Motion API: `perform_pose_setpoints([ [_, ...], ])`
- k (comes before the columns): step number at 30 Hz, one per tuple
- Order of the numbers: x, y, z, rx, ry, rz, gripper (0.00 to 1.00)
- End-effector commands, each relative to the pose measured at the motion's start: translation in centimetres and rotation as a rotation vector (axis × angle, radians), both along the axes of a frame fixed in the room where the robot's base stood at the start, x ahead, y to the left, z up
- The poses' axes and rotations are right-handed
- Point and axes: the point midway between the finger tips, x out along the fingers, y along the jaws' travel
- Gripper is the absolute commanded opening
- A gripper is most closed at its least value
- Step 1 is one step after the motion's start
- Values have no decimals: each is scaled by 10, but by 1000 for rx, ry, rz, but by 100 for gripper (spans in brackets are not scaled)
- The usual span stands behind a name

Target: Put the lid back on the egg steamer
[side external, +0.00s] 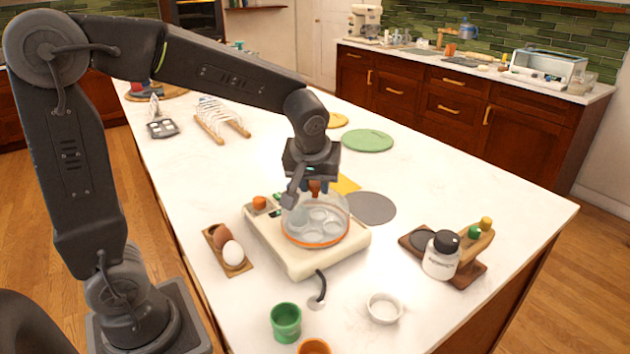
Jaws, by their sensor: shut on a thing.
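The egg steamer (288,250) is a cream, square-cornered base on the white counter, with an orange control (260,202) at its back left corner. The clear domed lid (330,222) is directly over the round part of the steamer, with an orange ring around its lower edge. Round shapes show through it. My gripper (315,190) is above the dome, pointing down and shut on the lid's brown knob. The lid looks about level. I cannot tell whether its rim touches the base or is slightly above it.
A wooden tray (241,268) with a brown and a white egg lies left of the steamer. A green cup (286,322), an orange cup (314,346) and a white bowl (384,308) stand in front. A black-capped jar (441,258) stands right.

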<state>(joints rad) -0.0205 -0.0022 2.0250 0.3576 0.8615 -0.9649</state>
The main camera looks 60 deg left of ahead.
Motion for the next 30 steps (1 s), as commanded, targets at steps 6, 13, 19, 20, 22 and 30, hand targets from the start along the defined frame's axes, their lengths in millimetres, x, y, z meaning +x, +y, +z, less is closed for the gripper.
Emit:
perform_pose_setpoints([
  [6,0,0,0,0,-1,0,0],
  [13,0,0,0,0,-1,0,0],
  [19,0,0,0,0,-1,0,48],
  [20,0,0,0,0,-1,0,51],
  [22,0,0,0,0,-1,0,58],
  [30,0,0,0,0,0,0,69],
])
